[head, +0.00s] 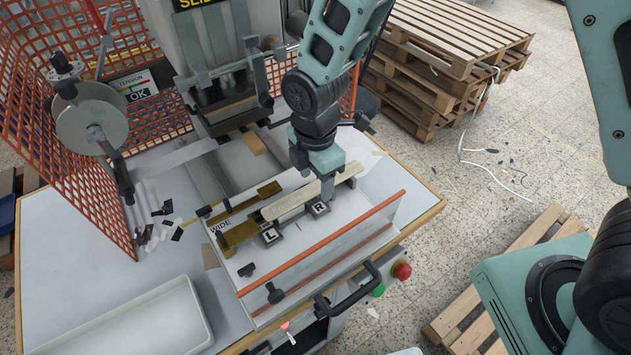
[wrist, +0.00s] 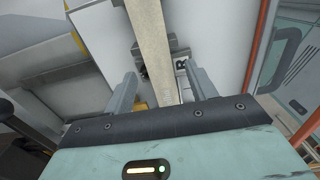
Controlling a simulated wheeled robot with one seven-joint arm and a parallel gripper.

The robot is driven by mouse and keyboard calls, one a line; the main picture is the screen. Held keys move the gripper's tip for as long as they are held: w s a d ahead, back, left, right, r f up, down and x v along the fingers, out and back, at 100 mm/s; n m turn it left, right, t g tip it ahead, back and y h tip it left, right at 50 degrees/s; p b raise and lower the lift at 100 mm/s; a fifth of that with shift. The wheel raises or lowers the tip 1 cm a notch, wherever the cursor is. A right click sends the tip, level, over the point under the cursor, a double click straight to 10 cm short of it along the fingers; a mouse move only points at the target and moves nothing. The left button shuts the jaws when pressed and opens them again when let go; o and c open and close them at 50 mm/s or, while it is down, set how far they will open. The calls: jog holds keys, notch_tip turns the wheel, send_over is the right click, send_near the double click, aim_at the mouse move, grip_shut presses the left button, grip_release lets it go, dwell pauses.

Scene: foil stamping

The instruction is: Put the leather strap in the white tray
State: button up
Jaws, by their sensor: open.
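The leather strap, a pale beige strip (head: 288,205), lies lengthwise on the white stamping fixture, above the L and R blocks. It also runs between my fingers in the wrist view (wrist: 154,45). My gripper (head: 327,188) is over the strap's right part, pointing down. In the wrist view my gripper (wrist: 160,74) is open, one finger on each side of the strap with gaps between. Whether the fingertips reach down to the strap's level is hard to tell. The white tray (head: 140,318) stands at the lower left of the bench and looks empty.
The stamping press (head: 225,90) stands behind the fixture. An orange-edged clear guard (head: 325,243) runs along the fixture's front. An orange mesh fence (head: 50,150) and a foil reel (head: 92,118) are at left. Dark scraps lie on the bench.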

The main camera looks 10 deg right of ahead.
jog(key=shift+f, duration=0.3)
jog(key=shift+c, duration=0.3)
jog(key=c, duration=1)
